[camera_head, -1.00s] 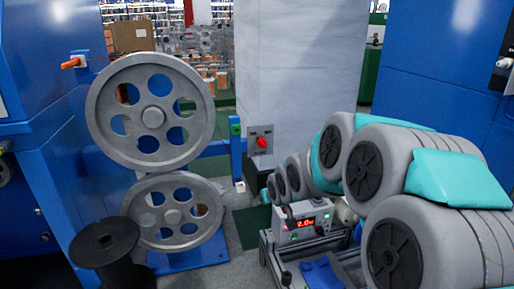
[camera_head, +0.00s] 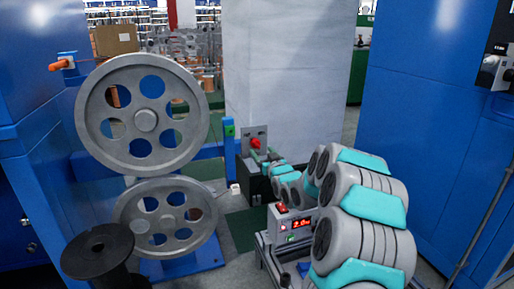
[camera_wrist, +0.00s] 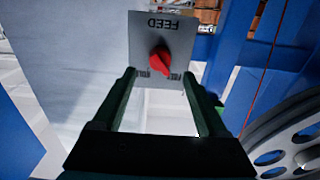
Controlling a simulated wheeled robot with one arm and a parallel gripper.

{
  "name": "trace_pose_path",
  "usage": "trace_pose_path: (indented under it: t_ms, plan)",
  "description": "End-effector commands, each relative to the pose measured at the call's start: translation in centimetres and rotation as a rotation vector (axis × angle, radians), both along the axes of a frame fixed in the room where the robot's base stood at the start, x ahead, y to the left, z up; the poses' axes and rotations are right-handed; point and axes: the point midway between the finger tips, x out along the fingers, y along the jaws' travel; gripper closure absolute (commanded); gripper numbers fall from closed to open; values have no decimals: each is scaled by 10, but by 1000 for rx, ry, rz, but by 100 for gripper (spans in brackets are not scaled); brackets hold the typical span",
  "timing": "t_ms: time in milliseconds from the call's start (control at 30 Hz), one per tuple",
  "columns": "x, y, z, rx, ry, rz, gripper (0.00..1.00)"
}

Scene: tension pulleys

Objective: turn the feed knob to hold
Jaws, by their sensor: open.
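The red feed knob (camera_head: 255,142) sits on a small grey plate (camera_head: 248,133) beside a blue post in the head view. In the wrist view the red knob (camera_wrist: 160,61) stands on the plate (camera_wrist: 175,32), whose FEED title and lower labels appear upside down. One lower label seems to read HOLD; the knob's exact pointing is hard to tell. My gripper (camera_wrist: 159,74) is open, its two dark green fingers on either side of the knob in the picture, with visible gaps. Whether the tips reach the knob's depth is unclear. My gripper (camera_head: 263,155) also shows small in front of the plate.
Two large grey pulleys (camera_head: 144,119) stand left of the plate, on a blue frame. A black spool (camera_head: 98,250) is at lower left. A box with a red display (camera_head: 299,222) is beside my arm. A pale grey column (camera_head: 285,70) rises behind the plate.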

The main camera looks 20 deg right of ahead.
Motion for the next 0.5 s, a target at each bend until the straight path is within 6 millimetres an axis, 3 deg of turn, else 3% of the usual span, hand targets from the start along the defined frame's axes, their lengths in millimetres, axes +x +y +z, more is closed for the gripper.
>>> trace_pose_path:
  t_ms: [200,500]
  plan:
    - [31,0,-1,-1,1,0,24]
    - [54,0,-2,1,4,-1,24]
